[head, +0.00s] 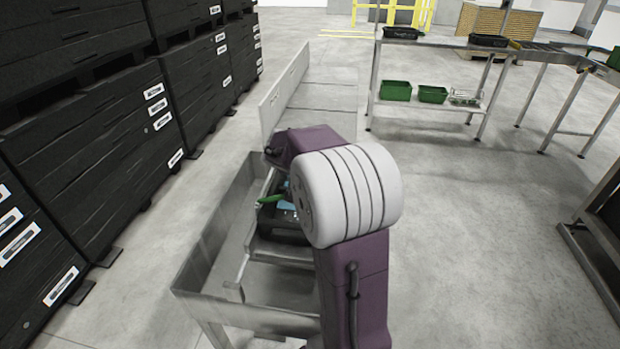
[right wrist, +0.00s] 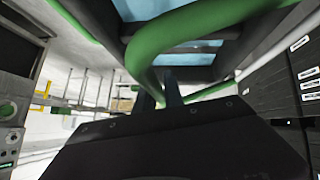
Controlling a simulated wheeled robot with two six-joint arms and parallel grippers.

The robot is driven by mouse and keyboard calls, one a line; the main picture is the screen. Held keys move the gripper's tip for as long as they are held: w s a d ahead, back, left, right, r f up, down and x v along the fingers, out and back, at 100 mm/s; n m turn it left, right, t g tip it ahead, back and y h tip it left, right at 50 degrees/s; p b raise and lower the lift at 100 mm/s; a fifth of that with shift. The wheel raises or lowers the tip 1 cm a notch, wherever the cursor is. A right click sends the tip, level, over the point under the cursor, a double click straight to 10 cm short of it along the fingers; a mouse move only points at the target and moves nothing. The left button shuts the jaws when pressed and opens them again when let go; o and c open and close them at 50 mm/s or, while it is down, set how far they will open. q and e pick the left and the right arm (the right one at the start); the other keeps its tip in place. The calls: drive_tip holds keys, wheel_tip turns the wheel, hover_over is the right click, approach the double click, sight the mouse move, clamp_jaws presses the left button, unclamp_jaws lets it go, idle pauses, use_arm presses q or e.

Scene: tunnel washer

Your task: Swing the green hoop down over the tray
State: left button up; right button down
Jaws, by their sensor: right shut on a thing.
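The dark tray (head: 280,229) sits in the metal trough in the head view, with light-blue items (head: 287,205) in it. A short stretch of the green hoop (head: 270,199) shows above the tray; my right arm hides the rest. In the right wrist view the green hoop (right wrist: 190,26) is a thick curved bar close to the camera, with the tray (right wrist: 225,56) and blue contents behind it. My right gripper (right wrist: 170,92) is shut on the green hoop; the exact contact is partly hidden by the dark gripper body. My left gripper is in neither view.
The metal trough (head: 215,240) has raised side walls around the tray. Stacked black crates (head: 75,150) line the left. A metal rack (head: 430,105) with green bins (head: 395,90) stands at the back right. The floor (head: 480,230) right of my arm is clear.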

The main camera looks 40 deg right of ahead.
drive_tip(key=f+b, duration=0.1)
drive_tip(key=f+t+y+b, duration=0.1)
drive_tip(key=shift+s+d+f+m+b, duration=0.2)
drive_tip(key=shift+f+m+b, duration=0.15)
drive_tip(key=shift+m+b, duration=0.05)
drive_tip(key=shift+f+b, duration=0.55)
drive_tip(key=shift+b, duration=0.25)
drive_tip(key=c, duration=1.6)
unclamp_jaws()
drive_tip(key=shift+o, duration=0.7)
drive_tip(key=shift+w+f, duration=0.1)
drive_tip(key=shift+w, duration=0.15)
drive_tip(key=shift+s, duration=0.15)
drive_tip(key=p+v, duration=0.1)
drive_tip(key=v, duration=0.8)
drive_tip(key=shift+a, duration=0.1)
